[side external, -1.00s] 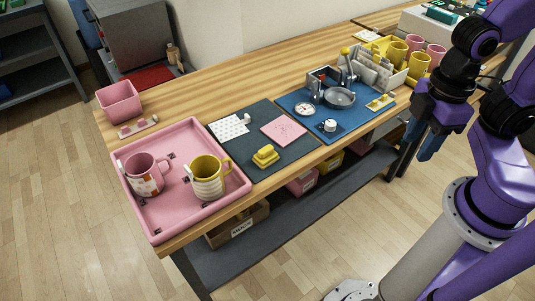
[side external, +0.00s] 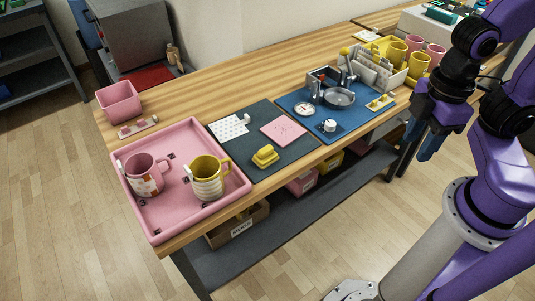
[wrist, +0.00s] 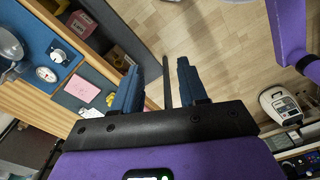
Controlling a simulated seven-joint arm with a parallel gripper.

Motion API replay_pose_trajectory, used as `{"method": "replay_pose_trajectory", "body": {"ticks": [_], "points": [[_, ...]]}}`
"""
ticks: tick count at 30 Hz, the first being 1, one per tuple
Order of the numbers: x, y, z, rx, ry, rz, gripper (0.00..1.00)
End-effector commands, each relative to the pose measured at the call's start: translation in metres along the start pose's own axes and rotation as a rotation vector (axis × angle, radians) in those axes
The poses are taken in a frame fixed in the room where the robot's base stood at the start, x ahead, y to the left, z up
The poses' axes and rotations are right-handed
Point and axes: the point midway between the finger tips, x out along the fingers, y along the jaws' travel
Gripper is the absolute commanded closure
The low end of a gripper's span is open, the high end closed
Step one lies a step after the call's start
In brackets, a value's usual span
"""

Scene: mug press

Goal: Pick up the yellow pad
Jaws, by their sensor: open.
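The yellow pad (side external: 265,155), a small block with a raised grip on top, sits on the dark mat (side external: 245,175) near the table's front edge in the side view. In the wrist view I cannot make it out clearly. My gripper (side external: 424,143) hangs off the front edge of the table at the right, well apart from the pad. Its blue fingers, also seen in the wrist view (wrist: 157,80), are open with nothing between them.
A pink tray (side external: 180,222) with a pink mug (side external: 146,178) and a yellow striped mug (side external: 207,182) stands left of the mat. A pink square (side external: 283,131) and white sheet (side external: 229,127) lie behind the pad.

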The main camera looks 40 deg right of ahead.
Motion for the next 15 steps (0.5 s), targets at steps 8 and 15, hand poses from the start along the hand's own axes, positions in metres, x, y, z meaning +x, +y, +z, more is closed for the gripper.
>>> {"method": "replay_pose_trajectory", "body": {"ticks": [8,15], "points": [[0.0000,0.0000,0.0000,0.000,0.000,0.000,0.23],[-0.0002,0.0015,-0.0029,0.019,0.000,0.000,0.23]]}}
